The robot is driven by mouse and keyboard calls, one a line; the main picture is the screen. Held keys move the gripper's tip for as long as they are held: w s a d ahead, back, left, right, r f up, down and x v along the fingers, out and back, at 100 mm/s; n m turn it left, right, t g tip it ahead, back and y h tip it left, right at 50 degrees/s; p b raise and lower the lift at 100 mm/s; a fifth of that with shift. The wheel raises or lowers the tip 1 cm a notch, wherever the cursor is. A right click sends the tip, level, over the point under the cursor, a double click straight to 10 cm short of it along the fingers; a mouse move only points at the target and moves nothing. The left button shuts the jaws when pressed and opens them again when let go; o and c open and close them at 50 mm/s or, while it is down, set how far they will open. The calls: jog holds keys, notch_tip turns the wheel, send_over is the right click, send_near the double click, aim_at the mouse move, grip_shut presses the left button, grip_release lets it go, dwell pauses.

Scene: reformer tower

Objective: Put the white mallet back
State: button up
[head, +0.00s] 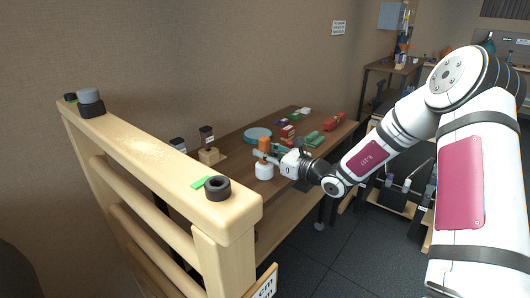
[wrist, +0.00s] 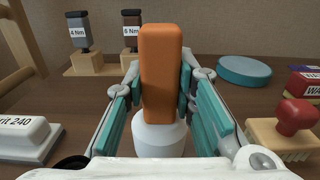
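The white mallet has a white round head (head: 264,171) at the bottom and an orange handle (head: 264,145) pointing up. In the wrist view the orange handle (wrist: 161,75) stands upright between my fingers, with the white head (wrist: 160,138) below. My gripper (head: 279,157) reaches in from the right over the wooden bench (head: 235,140). Its teal-padded fingers (wrist: 161,88) close on both sides of the handle. The head is at or just above the bench top; I cannot tell whether it touches.
Torque drivers in wooden blocks (wrist: 84,63) stand behind, near a teal disc (wrist: 243,71). A red-knobbed stamp (wrist: 297,118) is at right, a white grit block (wrist: 30,138) at left. A wooden frame (head: 150,150) borders the left. A low rack (head: 393,203) stands beyond the bench.

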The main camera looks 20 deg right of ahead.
jog(key=o, duration=0.4)
jog(key=shift+r, duration=0.1)
jog(key=shift+s+d, duration=0.2)
jog(key=shift+s, duration=0.05)
jog(key=p+v, duration=0.2)
jog(key=v, duration=0.9)
jog(key=shift+s+d+p, duration=0.1)
jog(key=shift+s+p, duration=0.1)
jog(key=shift+p, duration=0.2)
